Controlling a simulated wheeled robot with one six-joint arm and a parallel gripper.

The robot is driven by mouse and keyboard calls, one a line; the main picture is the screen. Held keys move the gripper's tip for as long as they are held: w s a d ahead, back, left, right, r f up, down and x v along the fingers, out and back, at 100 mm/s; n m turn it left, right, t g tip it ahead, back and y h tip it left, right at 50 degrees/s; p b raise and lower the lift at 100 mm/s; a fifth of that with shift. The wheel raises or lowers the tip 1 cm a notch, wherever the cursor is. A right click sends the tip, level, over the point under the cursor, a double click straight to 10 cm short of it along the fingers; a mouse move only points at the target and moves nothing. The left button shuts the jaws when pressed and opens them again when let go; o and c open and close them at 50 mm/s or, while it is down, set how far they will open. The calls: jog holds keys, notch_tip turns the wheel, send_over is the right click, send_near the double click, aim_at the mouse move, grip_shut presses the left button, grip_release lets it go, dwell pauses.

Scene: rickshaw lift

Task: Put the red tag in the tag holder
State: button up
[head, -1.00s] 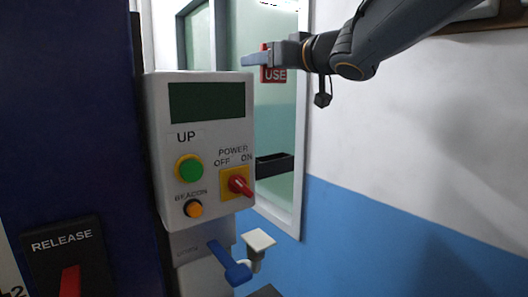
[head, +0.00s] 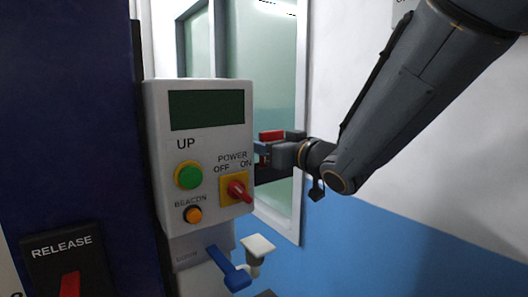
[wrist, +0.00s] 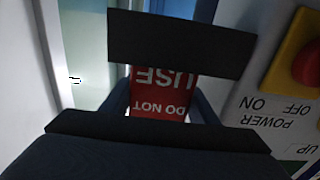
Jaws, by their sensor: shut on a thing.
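The red tag (head: 271,135) is held in my gripper (head: 262,148), which is shut on it at the right edge of the control box. In the wrist view the tag (wrist: 160,92) shows upside-down white lettering, with my fingers on either side.
The control box (head: 205,115) stands close on the left, with a red power knob (head: 238,191) near my gripper. A blue lever (head: 228,267) and a small pale square plate (head: 258,245) are below. The white window frame (head: 298,190) is on the right.

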jog(key=shift+f, duration=1.3)
jog(key=shift+f, duration=0.1)
jog(key=o, duration=1)
jog(key=shift+o, duration=0.2)
jog(key=shift+w, duration=0.1)
